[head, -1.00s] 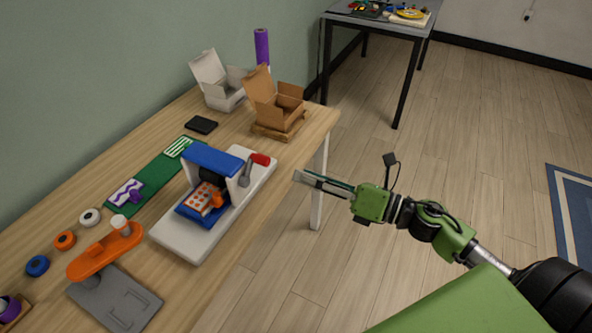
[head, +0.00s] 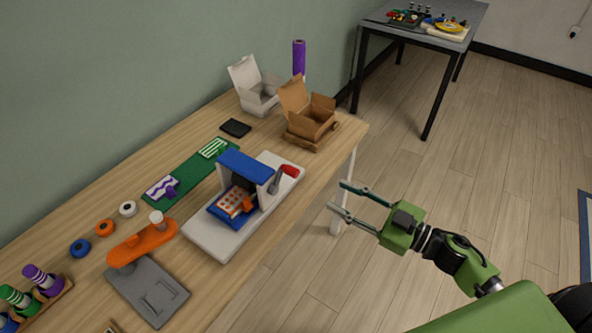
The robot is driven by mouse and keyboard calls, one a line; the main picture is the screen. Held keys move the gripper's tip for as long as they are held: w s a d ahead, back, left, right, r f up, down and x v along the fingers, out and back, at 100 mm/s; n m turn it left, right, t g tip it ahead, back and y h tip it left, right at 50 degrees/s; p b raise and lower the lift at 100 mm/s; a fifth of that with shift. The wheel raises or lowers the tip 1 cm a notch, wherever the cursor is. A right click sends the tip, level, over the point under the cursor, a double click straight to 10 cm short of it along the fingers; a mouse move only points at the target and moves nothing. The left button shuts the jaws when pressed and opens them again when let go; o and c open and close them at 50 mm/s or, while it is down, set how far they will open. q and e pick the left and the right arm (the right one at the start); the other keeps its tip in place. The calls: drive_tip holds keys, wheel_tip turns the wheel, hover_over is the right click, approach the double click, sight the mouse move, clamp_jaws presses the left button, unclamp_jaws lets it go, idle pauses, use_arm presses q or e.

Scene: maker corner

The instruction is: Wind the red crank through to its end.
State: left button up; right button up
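The red crank (head: 290,171) is a red grip on a grey arm at the right side of a small press with a blue top (head: 245,165). The press stands on a white base (head: 209,238) on the wooden table. A card with orange dots (head: 235,202) lies on the blue bed under the blue top. My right gripper (head: 337,198) is open and empty, beyond the table's front edge, to the right of the crank and apart from it. My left gripper is not in view.
A grey plate with an orange lever (head: 143,243) stands at the front left. Blue, orange and white rolls, a green mat (head: 187,184), a black pad (head: 235,128) and open white (head: 259,101) and brown (head: 311,124) boxes lie behind.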

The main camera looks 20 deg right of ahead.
sight(297, 174)
drive_tip(key=p+x, duration=0.2)
drive_tip(key=x, duration=1.1)
drive_tip(key=shift+w+a, duration=0.2)
clamp_jaws()
